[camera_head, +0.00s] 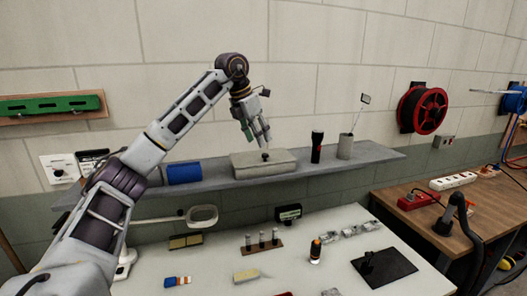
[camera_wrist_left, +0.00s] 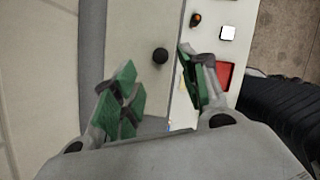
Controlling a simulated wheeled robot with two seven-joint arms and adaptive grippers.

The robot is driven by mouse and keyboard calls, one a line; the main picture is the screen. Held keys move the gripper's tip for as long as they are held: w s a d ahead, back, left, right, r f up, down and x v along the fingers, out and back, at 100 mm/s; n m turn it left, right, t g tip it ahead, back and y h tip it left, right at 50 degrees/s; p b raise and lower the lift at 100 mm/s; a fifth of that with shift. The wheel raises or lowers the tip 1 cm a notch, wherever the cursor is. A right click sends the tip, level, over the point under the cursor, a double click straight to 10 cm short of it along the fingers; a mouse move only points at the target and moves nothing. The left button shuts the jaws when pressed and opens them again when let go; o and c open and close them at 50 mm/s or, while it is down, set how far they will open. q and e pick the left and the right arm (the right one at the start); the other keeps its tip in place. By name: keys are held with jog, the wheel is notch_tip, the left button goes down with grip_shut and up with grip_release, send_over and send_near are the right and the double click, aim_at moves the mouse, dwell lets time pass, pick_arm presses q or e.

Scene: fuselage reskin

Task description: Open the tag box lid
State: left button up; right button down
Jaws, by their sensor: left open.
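The tag box (camera_head: 250,168) is a low grey-beige box on the wall shelf, and its lid looks shut. A black round knob (camera_head: 266,157) stands on the lid. In the left wrist view the knob (camera_wrist_left: 160,55) shows on the pale lid (camera_wrist_left: 128,45), beyond the fingertips. My left gripper (camera_head: 261,142) points down just above the knob. Its green-padded fingers (camera_wrist_left: 160,88) are spread and nothing is between them. I cannot tell whether a finger touches the lid. My right gripper is not in view.
On the shelf (camera_head: 375,157), a blue roll (camera_head: 184,173) lies left of the box. A black flashlight (camera_head: 316,147) and a grey cup (camera_head: 345,147) stand to its right. The white table (camera_head: 215,270) below holds several small items.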

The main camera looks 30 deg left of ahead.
aim_at(264, 155)
pick_arm(q)
jog(key=shift+x, duration=3.25)
grip_shut()
